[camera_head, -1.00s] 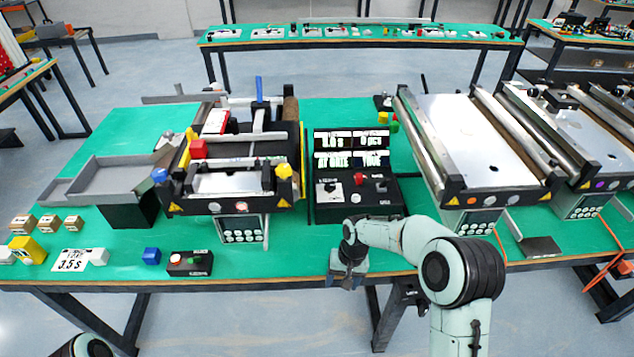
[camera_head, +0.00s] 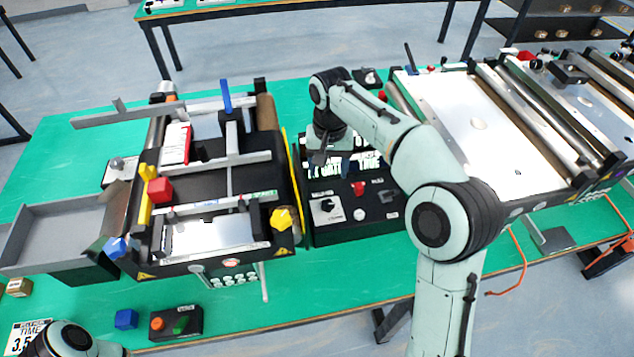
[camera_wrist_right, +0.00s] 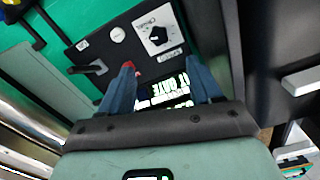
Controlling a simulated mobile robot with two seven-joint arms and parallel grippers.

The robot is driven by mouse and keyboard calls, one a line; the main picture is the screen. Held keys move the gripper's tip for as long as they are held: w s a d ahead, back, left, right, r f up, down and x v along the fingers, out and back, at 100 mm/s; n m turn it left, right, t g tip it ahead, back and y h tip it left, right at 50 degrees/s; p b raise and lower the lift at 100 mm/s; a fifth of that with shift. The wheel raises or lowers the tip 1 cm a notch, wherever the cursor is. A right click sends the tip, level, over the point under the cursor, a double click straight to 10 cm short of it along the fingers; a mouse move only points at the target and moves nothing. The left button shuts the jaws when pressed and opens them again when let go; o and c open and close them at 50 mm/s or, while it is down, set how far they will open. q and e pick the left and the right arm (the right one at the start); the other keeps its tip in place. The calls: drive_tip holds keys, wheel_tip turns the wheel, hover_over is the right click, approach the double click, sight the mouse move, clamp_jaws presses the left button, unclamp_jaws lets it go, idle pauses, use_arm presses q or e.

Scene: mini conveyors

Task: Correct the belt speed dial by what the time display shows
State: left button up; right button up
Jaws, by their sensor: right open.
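The black control box (camera_head: 365,225) stands between two conveyors. Its speed dial, a black knob on a white plate (camera_head: 325,207), is at the front left corner and shows in the right wrist view (camera_wrist_right: 156,34). The time display (camera_head: 370,161) behind it is largely hidden by my right arm, so its time reading cannot be made out. My right gripper (camera_head: 335,160) is open and empty above the display area, behind the dial. In the wrist view its blue fingers (camera_wrist_right: 162,82) frame part of the lit text, apart from the dial. My left gripper is out of view.
A red button (camera_head: 358,187) and a small lever (camera_head: 388,193) are near the dial. The left conveyor (camera_head: 215,190) stands close by. The right conveyor (camera_head: 470,125) borders the box.

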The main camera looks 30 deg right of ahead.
sight(328, 205)
drive_tip(key=f, duration=0.4)
drive_tip(key=f+b, duration=0.1)
drive_tip(key=f, duration=0.3)
drive_tip(key=f+b, duration=0.1)
drive_tip(key=f, duration=0.3)
drive_tip(key=shift+s, duration=0.3)
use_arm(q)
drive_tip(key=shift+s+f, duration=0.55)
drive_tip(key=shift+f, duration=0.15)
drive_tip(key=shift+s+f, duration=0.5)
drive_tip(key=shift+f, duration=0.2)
use_arm(e)
drive_tip(key=shift+f, duration=0.55)
drive_tip(key=c, duration=1.1)
